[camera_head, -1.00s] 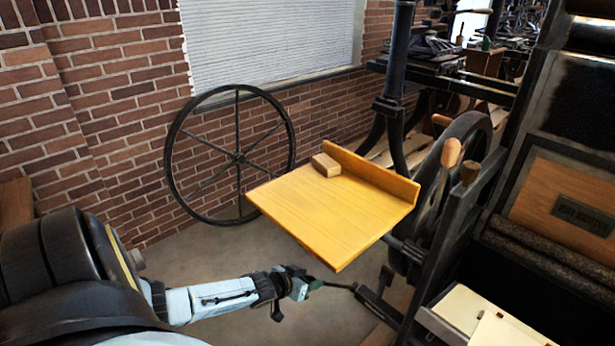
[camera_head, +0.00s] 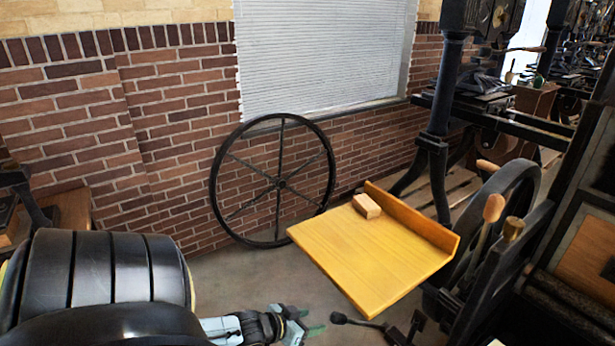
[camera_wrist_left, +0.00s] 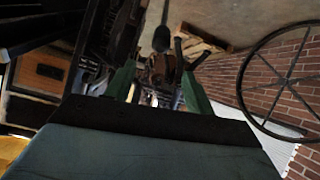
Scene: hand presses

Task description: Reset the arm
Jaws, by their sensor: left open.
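My left gripper (camera_head: 314,322) is low in the middle of the head view, its green fingers pointing right. In the left wrist view, its two fingers (camera_wrist_left: 160,82) stand apart with nothing between them. A black lever with a round knob (camera_head: 338,318) is just right of the fingertips in the head view. A dark knob (camera_wrist_left: 162,39) also shows beyond the fingers in the left wrist view; they look apart. My right gripper is in no view.
A yellow wooden board (camera_head: 375,255) with a small wooden block (camera_head: 367,206) is above and right of the gripper. A large spoked wheel (camera_head: 279,188) stands by the brick wall (camera_head: 150,130). Press frames fill the right side. Floor shows left of the board.

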